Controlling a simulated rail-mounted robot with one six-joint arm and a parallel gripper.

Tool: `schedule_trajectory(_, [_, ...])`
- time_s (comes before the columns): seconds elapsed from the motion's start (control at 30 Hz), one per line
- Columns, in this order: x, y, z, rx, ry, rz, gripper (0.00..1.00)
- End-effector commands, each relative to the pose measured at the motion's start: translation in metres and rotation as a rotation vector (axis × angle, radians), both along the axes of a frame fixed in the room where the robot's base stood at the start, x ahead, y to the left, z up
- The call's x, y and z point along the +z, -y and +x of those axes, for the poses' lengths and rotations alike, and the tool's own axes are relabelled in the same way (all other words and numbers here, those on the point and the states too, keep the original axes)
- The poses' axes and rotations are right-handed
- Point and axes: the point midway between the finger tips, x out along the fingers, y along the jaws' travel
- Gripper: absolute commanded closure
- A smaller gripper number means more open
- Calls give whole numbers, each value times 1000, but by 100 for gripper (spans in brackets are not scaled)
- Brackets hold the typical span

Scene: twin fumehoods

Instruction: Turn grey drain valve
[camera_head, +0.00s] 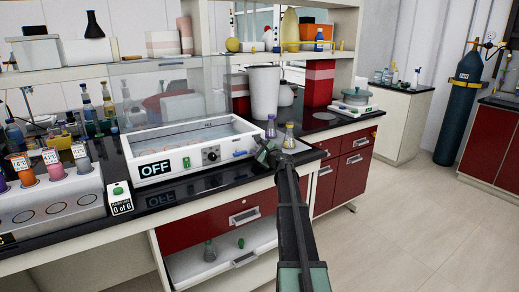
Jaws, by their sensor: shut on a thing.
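The white water bath (165,168) stands on the black bench, with an OFF display, a green button and a black knob (211,154) on its front. My gripper (262,147) is at the right end of the bath's front, reached by my dark arm from below. It is shut on the grey drain valve there. The jaws hide nearly all of the valve, so its turn angle cannot be read. A small blue part (240,154) shows on the bath front just left of my gripper.
Two small flasks, one purple (271,127) and one yellow (289,137), stand close behind and right of my gripper. A tube rack (50,200) is at the left. Below is an open drawer (220,255) with glassware. The floor at right is clear.

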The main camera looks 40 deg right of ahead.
Motion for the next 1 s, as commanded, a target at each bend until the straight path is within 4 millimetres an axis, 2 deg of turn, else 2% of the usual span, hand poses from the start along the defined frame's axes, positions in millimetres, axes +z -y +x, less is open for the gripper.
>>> schedule_trajectory(0.13, [0,0,-1,1,-1,0,74])
schedule_trajectory(0.17, [0,0,-1,1,-1,0,46])
schedule_trajectory(0.3, [0,0,-1,0,0,0,25])
schedule_trajectory(0.57, [0,0,-1,0,0,1,25])
schedule_trajectory(0.67, [0,-1,-7,-1,-1,1,25])
schedule_trajectory(0.77, [0,-3,-23,-1,0,1,25])
schedule_trajectory(1.0, [0,-10,-83,-1,0,1,25])
